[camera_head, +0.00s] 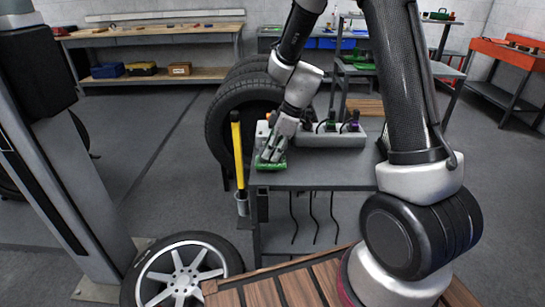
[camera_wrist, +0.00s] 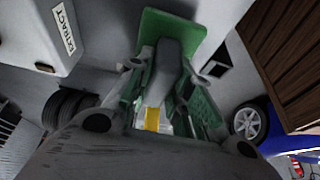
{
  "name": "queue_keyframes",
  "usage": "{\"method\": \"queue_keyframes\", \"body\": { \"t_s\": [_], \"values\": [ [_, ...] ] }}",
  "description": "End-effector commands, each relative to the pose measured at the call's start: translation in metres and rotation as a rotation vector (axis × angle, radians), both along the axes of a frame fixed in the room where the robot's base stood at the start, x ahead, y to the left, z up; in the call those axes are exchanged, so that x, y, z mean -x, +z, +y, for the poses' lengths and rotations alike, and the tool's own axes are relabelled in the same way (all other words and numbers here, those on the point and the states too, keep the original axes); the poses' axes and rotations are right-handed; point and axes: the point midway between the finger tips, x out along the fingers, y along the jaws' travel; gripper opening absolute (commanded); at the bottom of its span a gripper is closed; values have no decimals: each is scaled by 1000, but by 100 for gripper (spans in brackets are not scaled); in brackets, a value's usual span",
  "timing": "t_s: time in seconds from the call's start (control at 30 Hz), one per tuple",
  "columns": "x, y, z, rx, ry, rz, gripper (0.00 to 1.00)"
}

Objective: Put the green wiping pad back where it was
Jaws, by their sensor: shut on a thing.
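The green wiping pad (camera_head: 271,165) is at the front left corner of the grey workbench top (camera_head: 325,176). My gripper (camera_head: 276,150) points down at it and is shut on it. In the wrist view the pad (camera_wrist: 188,27) shows as a flat green plate with a grey grip part between the fingers of my gripper (camera_wrist: 165,78). I cannot tell whether the pad touches the bench or hangs just above it. My fingers hide part of it.
A pale block (camera_head: 330,138) with several upright handles stands behind the pad. A box labelled EXTRACT (camera_wrist: 58,35) shows in the wrist view. A yellow-handled tool (camera_head: 237,150) stands at the bench's left edge. Tyres (camera_head: 232,110) stand behind. The bench's front right is clear.

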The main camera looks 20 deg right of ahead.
Motion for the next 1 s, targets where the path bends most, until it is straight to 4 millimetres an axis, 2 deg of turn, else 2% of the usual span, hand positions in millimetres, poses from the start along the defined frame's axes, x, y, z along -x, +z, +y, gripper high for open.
{"method": "queue_keyframes", "body": {
  "t_s": [0.03,0.13,0.47,0.5,0.6,0.87,1.0],
  "values": [
    [1,-10,0,1,-1,4,0],
    [0,-21,0,0,0,2,0],
    [0,-24,0,1,-2,1,0],
    [0,-24,0,0,-2,0,26],
    [0,-24,0,0,-1,-1,42],
    [0,-24,0,0,-1,-1,42],
    [0,-16,-2,1,0,-2,42]
  ]
}}
